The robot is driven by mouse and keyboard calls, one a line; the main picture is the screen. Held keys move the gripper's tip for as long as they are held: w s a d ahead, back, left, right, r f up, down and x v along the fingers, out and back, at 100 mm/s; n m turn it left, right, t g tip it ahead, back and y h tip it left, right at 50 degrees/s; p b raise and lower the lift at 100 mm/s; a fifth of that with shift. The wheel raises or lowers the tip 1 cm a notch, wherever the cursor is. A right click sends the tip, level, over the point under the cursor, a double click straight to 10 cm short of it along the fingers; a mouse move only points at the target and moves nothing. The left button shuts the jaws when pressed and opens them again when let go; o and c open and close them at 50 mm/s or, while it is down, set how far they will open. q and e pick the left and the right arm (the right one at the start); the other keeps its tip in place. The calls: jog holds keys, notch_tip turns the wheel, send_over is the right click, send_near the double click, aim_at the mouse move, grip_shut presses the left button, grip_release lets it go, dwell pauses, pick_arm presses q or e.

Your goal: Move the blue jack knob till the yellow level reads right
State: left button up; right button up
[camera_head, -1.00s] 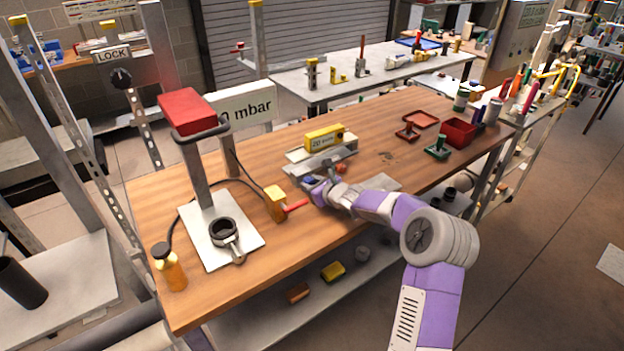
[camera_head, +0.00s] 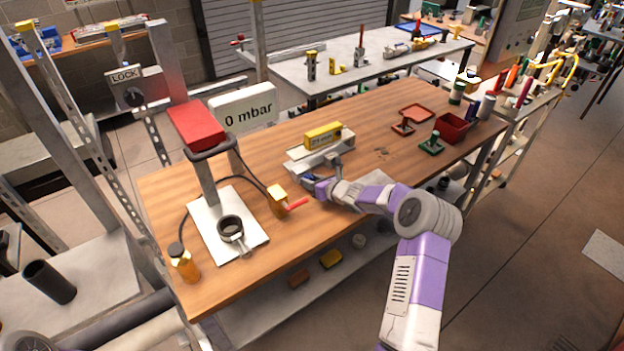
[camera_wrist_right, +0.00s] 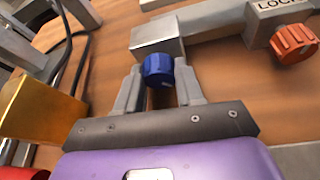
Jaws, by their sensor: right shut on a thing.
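The yellow level (camera_head: 324,136) lies on a grey plate (camera_head: 310,152) on the wooden bench in the head view. Its reading is too small to make out. The blue jack knob (camera_wrist_right: 158,69) sits at the end of a grey metal block (camera_wrist_right: 157,35) in the right wrist view. My right gripper (camera_wrist_right: 160,88) has a finger on each side of the blue knob and is shut on it. In the head view my right gripper (camera_head: 312,184) is at the plate's near side, with the knob mostly hidden. My left gripper is out of view.
An orange-red knob (camera_wrist_right: 293,43) beside a "LOCK" label stands right of the blue one. A yellow block with a red handle (camera_head: 281,199) is left of my gripper. A red-topped stand (camera_head: 197,124) is farther left.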

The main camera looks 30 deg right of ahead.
jog(key=o, duration=1)
jog(key=shift+o, duration=0.2)
jog(key=v, duration=0.7)
jog(key=shift+s+d+r+p, duration=0.1)
jog(key=shift+s+p, duration=0.2)
jog(key=shift+p, duration=0.05)
